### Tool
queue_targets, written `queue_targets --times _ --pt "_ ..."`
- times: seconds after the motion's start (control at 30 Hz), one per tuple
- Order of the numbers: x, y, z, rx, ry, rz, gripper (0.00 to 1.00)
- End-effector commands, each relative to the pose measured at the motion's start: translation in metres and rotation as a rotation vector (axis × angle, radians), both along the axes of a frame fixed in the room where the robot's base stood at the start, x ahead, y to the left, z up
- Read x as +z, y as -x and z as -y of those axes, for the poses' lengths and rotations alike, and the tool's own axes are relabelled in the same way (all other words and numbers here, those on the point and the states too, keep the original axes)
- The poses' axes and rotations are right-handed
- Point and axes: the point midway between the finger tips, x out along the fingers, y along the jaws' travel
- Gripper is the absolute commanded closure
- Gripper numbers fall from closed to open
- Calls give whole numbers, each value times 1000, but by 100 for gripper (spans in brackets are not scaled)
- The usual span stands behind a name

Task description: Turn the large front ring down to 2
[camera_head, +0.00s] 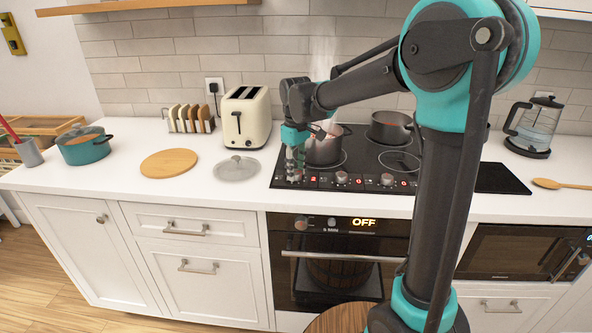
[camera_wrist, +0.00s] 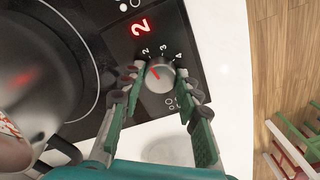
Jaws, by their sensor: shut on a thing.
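The control knob (camera_wrist: 162,78) is a round silver dial at the front edge of the black cooktop (camera_head: 282,166). Its red pointer line slants up and left toward the printed 2. The red display (camera_wrist: 140,26) beside it reads 2. My gripper (camera_wrist: 159,88) is shut on the knob, one finger on each side of it. In the head view my gripper (camera_head: 295,158) reaches down at the cooktop's front left and hides this knob. A steaming pot (camera_head: 323,151) stands just to its right on a front ring; its side also shows in the wrist view (camera_wrist: 45,70).
Other knobs (camera_head: 342,178) line the cooktop's front edge to the right. A second pot (camera_head: 390,127) stands at the back. A glass lid (camera_head: 237,168), a round board (camera_head: 169,163) and a toaster (camera_head: 246,117) are to the left. The oven display (camera_head: 363,222) below reads OFF.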

Motion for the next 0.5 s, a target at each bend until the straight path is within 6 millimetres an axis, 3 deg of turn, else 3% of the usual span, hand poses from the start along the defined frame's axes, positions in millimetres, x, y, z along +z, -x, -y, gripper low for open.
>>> queue_targets --times 0.37,0.4,0.5 --pt "0 0 0 4 0 0 96" --pt "0 0 0 3 -1 1 65" --pt "0 0 0 3 0 0 53"
